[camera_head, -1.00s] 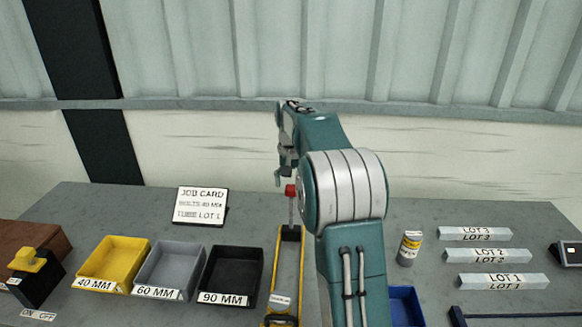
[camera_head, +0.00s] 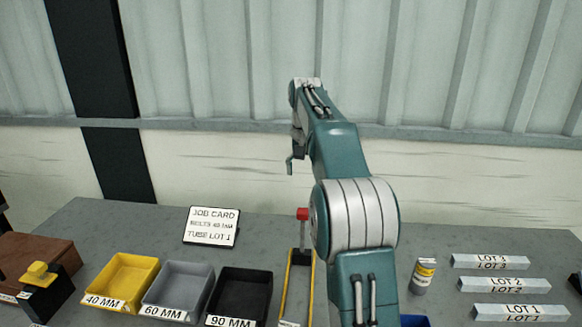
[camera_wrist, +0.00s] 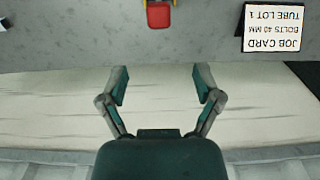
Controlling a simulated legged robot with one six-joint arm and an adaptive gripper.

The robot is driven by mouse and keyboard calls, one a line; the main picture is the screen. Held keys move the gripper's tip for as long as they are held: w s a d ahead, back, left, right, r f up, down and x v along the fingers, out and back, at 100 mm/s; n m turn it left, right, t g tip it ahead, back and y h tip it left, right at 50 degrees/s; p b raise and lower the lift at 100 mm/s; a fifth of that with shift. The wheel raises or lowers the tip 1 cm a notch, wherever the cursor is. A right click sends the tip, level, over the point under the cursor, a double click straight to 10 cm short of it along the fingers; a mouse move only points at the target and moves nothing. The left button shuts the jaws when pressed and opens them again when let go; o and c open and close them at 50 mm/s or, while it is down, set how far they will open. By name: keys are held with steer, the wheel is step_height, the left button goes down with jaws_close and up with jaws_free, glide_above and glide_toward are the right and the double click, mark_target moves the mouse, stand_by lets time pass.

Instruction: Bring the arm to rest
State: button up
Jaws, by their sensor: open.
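My arm rises from the bottom of the head view, and my gripper (camera_head: 291,168) is at its far end, above the bench and in front of the wall. In the wrist view my gripper (camera_wrist: 161,88) has its two fingers spread wide apart with nothing between them. The red-topped lever (camera_head: 303,214) stands upright on the bench below the gripper. Its red top (camera_wrist: 159,14) also shows in the wrist view, beyond the fingertips and apart from them. Part of the gripper is hidden by my arm in the head view.
On the bench stand a job card (camera_head: 211,227), a yellow bin (camera_head: 122,283), a grey bin (camera_head: 179,290), a black bin (camera_head: 239,296), a small can (camera_head: 422,276) and tube lots (camera_head: 490,262). The wall (camera_head: 230,60) rises close behind. Air around my gripper is free.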

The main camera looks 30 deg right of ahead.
steer(key=s+a+r+n+t, duration=0.3)
steer(key=s+a+r, duration=0.1)
steer(key=s+a, duration=1)
steer(key=s+a+f+n+t, duration=0.1)
steer(key=s+a+f+n, duration=0.1)
steer(key=s+f, duration=0.3)
steer(key=s+a+f+n+t, duration=0.1)
steer(key=s+a+f, duration=0.3)
steer(key=s, duration=0.8)
steer(key=shift+s+a+f+n+t, duration=0.2)
steer(key=shift+a+f+n+t, duration=0.15)
steer(key=shift+f, duration=0.3)
